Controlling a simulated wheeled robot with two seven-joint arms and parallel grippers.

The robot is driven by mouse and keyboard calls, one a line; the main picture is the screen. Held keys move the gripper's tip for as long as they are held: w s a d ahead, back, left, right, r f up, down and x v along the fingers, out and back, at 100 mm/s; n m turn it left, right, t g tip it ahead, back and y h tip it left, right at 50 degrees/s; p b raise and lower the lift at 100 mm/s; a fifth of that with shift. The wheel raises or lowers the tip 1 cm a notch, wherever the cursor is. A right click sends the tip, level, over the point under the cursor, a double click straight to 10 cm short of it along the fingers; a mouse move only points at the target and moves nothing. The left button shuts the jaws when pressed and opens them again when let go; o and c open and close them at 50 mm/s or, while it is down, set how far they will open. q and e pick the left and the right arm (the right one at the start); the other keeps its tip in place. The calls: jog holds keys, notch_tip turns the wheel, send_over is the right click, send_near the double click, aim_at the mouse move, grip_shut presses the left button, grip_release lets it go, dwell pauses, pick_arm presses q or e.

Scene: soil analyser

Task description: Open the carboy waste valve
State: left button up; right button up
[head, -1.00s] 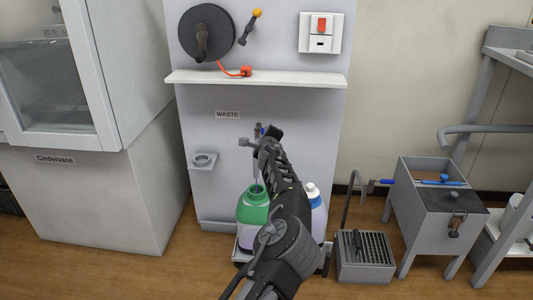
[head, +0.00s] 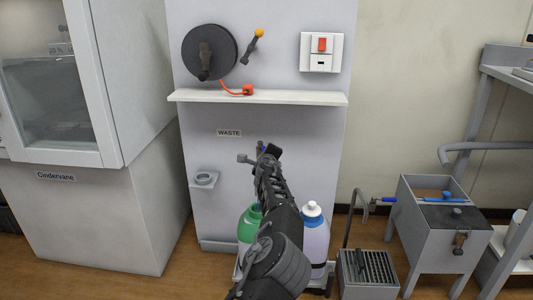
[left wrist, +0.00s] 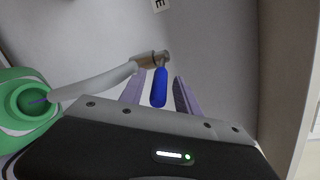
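A pale pipe runs from the fitting to the mouth of the green carboy (left wrist: 30,103). My left gripper (left wrist: 159,78) is open, its two fingers on either side of the blue handle; I cannot tell whether they touch it. In the head view my left gripper (head: 268,152) is below the WASTE label (head: 229,133), and its arm covers most of the valve and part of the green carboy (head: 249,223). My right gripper is not in view.
A white bottle with a blue collar (head: 314,232) stands right of my arm. A shelf (head: 258,97) juts out above the gripper. A small ring holder (head: 204,179) is on the panel at left. A grey drip tray (head: 368,270) and a box on legs (head: 440,220) are at right.

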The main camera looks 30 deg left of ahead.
pick_arm(q)
jog(key=shift+s+d+f+b, duration=0.1)
jog(key=shift+s+d+b, duration=0.3)
jog(key=shift+s+b, duration=0.2)
jog(key=v, duration=0.6)
jog(key=shift+s+r+b, duration=0.2)
jog(key=shift+r+b, duration=0.1)
jog(key=shift+b, duration=0.15)
